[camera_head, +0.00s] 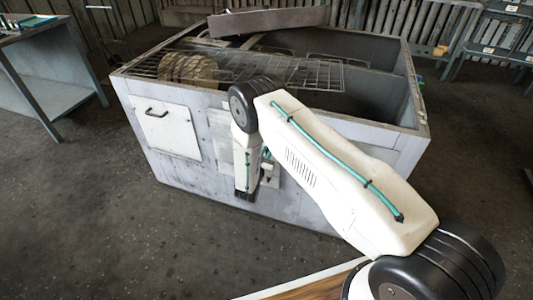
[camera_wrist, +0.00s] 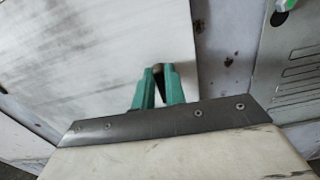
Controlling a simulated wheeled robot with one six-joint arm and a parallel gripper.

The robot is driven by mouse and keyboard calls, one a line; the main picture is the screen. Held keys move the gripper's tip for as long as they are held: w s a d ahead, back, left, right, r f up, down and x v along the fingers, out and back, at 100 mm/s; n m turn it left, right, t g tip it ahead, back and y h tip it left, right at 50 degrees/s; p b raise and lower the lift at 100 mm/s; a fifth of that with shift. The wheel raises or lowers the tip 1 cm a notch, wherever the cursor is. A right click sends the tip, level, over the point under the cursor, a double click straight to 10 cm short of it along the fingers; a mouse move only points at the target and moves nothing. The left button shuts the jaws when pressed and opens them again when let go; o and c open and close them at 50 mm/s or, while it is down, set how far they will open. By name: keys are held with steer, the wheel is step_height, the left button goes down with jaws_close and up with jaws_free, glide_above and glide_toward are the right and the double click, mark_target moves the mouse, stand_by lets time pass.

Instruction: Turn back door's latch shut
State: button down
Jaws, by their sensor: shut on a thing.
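My gripper (camera_wrist: 158,80) shows in the wrist view with its two green fingers close together. They are shut on a small dark piece, which looks like the latch (camera_wrist: 157,68). It sits in front of a white, streaked panel (camera_wrist: 90,50), which looks like the door. The panel's right edge runs beside the fingers. The fingers hide most of the latch, so I cannot tell its angle. In the head view my forearm and wrist hang before the front wall of the grey housing (camera_head: 300,195), hiding the fingertips and the latch.
A white hatch with a black handle (camera_head: 157,112) is on the housing's left front. A wire grid (camera_head: 290,72) lies across the open top. A vented panel (camera_wrist: 298,65) stands right of the door in the wrist view. A bench (camera_head: 55,80) is at left; floor in front is clear.

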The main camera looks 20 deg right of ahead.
steer(key=shift+s+d+f+m, duration=0.1)
steer(key=shift+m, duration=0.3)
steer(key=shift+s+d+f+m, duration=0.1)
steer(key=shift+d+f+m, duration=0.1)
steer(key=shift+m, duration=2.55)
steer(key=shift+s+d+f+m, duration=0.15)
steer(key=shift+f+m, duration=0.1)
steer(key=shift+m, duration=2.45)
steer(key=shift+s+d+f+m, duration=0.1)
steer(key=shift+f+m, duration=0.1)
steer(key=shift+m, duration=2.55)
steer(key=shift+a, duration=0.1)
steer(key=c, duration=1.5)
jaws_free()
steer(key=shift+v, duration=3.85)
